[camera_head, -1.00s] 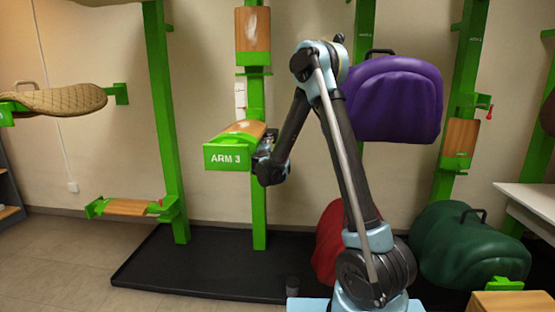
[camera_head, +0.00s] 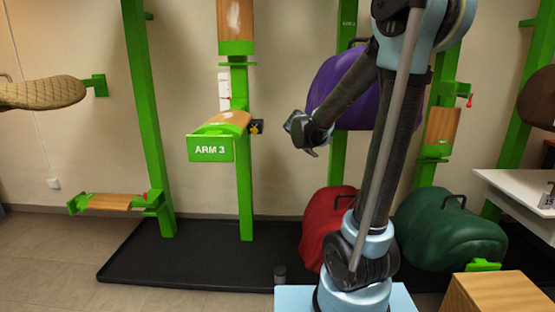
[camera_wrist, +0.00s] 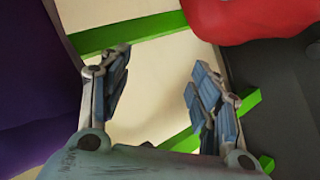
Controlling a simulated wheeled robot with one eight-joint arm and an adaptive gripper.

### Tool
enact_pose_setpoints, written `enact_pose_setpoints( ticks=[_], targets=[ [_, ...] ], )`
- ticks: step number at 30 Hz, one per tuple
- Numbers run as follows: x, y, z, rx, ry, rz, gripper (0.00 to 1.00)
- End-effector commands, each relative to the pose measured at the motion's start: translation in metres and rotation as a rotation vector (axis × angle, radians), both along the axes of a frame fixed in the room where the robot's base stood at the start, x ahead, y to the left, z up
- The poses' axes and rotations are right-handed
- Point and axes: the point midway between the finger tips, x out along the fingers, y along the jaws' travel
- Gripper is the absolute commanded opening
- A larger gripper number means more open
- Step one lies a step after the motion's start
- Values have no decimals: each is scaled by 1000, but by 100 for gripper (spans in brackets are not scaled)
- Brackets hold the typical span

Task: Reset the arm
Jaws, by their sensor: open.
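My gripper (camera_head: 303,131) is right of the green bracket marked ARM 3 (camera_head: 209,149), apart from it, in front of the rack and near the purple saddle (camera_head: 335,88). In the wrist view my gripper (camera_wrist: 155,88) is open, its two blue-padded fingers spread with nothing between them. The purple saddle fills the left side of the wrist view (camera_wrist: 35,100), and a red saddle (camera_wrist: 255,18) shows at its top right. My arm hides part of the purple saddle in the head view.
A red saddle (camera_head: 322,222) and a dark green saddle (camera_head: 450,230) sit low behind my arm. A tan quilted saddle (camera_head: 42,92) hangs at left. A white table (camera_head: 515,185) and a wooden box (camera_head: 497,294) are at right. The black mat (camera_head: 190,268) is clear at left.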

Motion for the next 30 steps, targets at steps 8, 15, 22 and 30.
enact_pose_setpoints(
  ticks=[8, 15, 22, 30],
  targets=[
    [-89, -43, -23, 181, 113, -152, 57],
    [-167, -61, -50, 341, 213, -272, 57],
    [-239, -62, -79, 494, 308, -375, 57],
    [-318, -48, -115, 677, 419, -481, 57]
  ],
)
